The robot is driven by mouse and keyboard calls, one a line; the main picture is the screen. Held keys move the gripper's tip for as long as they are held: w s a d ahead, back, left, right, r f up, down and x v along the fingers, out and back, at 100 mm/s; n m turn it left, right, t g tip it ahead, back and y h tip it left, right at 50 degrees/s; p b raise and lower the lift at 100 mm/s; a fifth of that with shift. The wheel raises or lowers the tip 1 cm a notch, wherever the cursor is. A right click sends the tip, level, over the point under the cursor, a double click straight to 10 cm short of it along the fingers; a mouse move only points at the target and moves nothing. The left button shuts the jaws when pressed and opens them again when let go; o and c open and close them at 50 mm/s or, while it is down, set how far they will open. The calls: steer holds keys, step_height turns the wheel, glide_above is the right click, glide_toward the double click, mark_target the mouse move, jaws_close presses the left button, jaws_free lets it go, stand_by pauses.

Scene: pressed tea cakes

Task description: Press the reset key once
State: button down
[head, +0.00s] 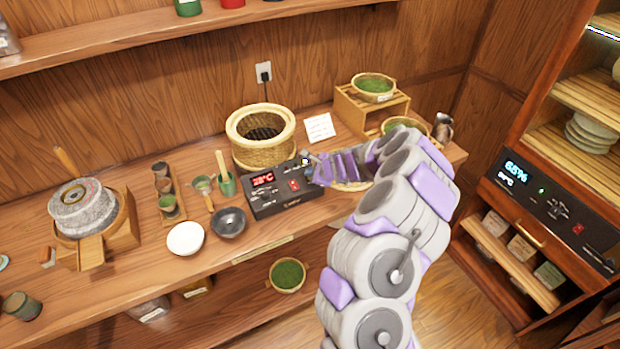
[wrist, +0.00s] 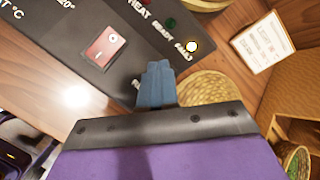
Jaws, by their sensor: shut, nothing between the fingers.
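The black control box (head: 268,201) stands on the wooden counter, with a red temperature display (head: 263,179) and a red switch (head: 294,185). A label beginning with R is partly covered by the fingers. I cannot see the reset key, and cannot tell whether the fingertips touch the panel.
A woven steamer basket (head: 255,152) stands behind the box, with a white note card (head: 319,128) to its right. A dark bowl (head: 229,222) and white bowl (head: 185,238) stand to the left. A wooden rack (head: 352,112) is behind my arm.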

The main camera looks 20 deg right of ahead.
steer(key=shift+f, duration=0.25)
steer(key=shift+r, duration=0.1)
stand_by(0.5)
steer(key=shift+r+p, duration=0.65)
steer(key=shift+r, duration=0.05)
steer(key=shift+r+p, duration=2.2)
steer(key=shift+r, duration=0.3)
